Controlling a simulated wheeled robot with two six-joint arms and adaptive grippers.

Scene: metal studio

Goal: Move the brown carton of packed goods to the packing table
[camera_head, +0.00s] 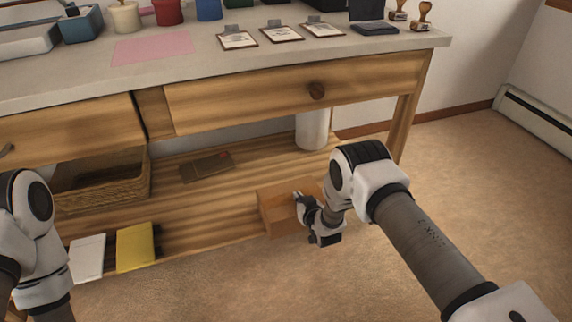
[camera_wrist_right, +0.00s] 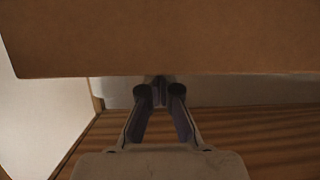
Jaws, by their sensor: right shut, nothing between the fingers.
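The brown carton (camera_head: 279,213) sits on the low wooden shelf under the table, near its front edge. My right gripper (camera_head: 298,198) is at the carton's right side and partly covers it. In the right wrist view the carton (camera_wrist_right: 160,40) fills the top, and my right gripper (camera_wrist_right: 159,92) is shut and empty with its fingertips close to the carton's edge. I cannot tell if they touch it. My left arm shows at the left, but its gripper is out of view. The table (camera_head: 90,85) has a grey top; I cannot tell whether it is the packing table.
The shelf also holds a wicker basket (camera_head: 105,182), a brown flat item (camera_head: 206,166), a yellow item (camera_head: 136,247), a white item (camera_head: 87,257) and a white cylinder (camera_head: 312,130). The floor at the right is clear.

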